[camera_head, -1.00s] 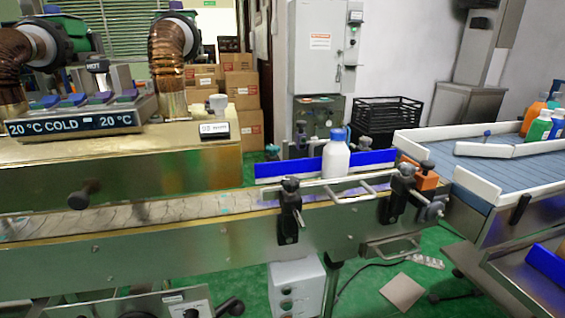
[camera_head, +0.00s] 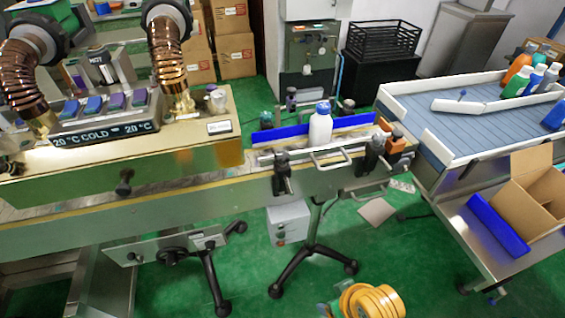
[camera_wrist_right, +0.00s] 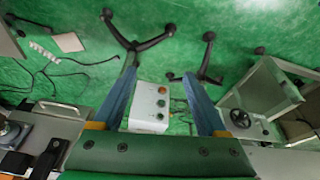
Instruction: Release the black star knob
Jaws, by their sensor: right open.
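Several black knobs show in the head view, and I cannot tell which is the star knob. One black knob (camera_head: 124,182) is on the front of the brass-coloured tunnel. Others sit on the guide-rail clamps, at a left clamp (camera_head: 282,160) and a right clamp (camera_head: 378,141) near the white bottle (camera_head: 320,127). My right gripper (camera_wrist_right: 159,76) is open in the wrist view, with blue fingers apart and nothing gripped. It points down toward the floor and a grey control box (camera_wrist_right: 149,106) seen between the fingers. My left gripper is not in view.
The conveyor (camera_head: 215,187) runs across the middle. At right are a blue-slatted table (camera_head: 450,125) with bottles and a lower shelf with an open carton (camera_head: 530,195). A stand with black legs (camera_head: 313,250) is on the green floor. A black handwheel (camera_wrist_right: 240,118) shows in the wrist view.

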